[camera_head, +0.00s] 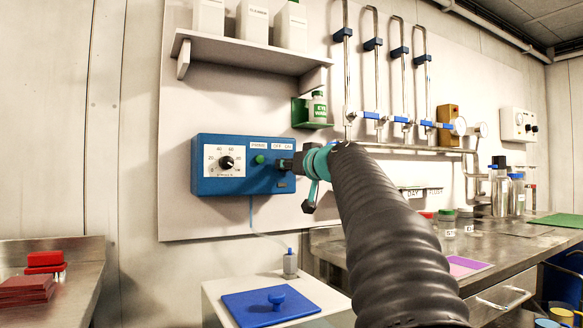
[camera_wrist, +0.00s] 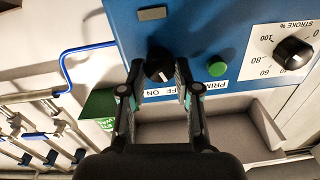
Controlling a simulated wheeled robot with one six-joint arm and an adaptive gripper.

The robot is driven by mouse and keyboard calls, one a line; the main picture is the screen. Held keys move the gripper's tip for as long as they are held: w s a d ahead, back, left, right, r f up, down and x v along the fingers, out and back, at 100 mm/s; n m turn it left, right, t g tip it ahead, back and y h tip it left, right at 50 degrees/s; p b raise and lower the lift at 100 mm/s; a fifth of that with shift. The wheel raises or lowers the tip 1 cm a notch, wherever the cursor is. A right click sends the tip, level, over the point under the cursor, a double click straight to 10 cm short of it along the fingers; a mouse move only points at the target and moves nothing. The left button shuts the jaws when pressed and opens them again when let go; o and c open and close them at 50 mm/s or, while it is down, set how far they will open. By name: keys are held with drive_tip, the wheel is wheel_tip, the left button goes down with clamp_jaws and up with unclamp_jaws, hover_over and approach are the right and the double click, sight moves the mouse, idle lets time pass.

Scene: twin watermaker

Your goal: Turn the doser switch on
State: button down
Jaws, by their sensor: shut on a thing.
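The blue doser box (camera_head: 245,186) is on the wall panel, left of centre in the head view. It has a white stroke dial, a green prime button (camera_head: 259,159) and OFF/ON labels. My gripper (camera_head: 288,163) reaches its right side and hides the switch there. In the wrist view the picture is inverted. The black doser switch knob (camera_wrist: 158,65) sits by the OFF ON label (camera_wrist: 165,91). My gripper (camera_wrist: 160,74) is shut on the knob, a finger on each side. A pale pointer mark shows on the knob; its exact setting is hard to tell.
The stroke knob (camera_wrist: 293,53) and green button (camera_wrist: 217,66) lie to the right in the wrist view. A shelf with white bottles (camera_head: 250,52) is above the box, and a green eyewash holder (camera_head: 309,112) is close above my gripper. A blue-lidded tank (camera_head: 276,306) stands below.

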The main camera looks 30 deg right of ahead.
drive_tip(key=m, duration=1)
drive_tip(key=shift+f, duration=0.1)
drive_tip(key=shift+m, duration=0.3)
idle(0.3)
drive_tip(key=c, duration=0.8)
unclamp_jaws()
drive_tip(key=s, duration=1.2)
drive_tip(key=shift+d+f, duration=0.15)
drive_tip(key=shift+d, duration=0.15)
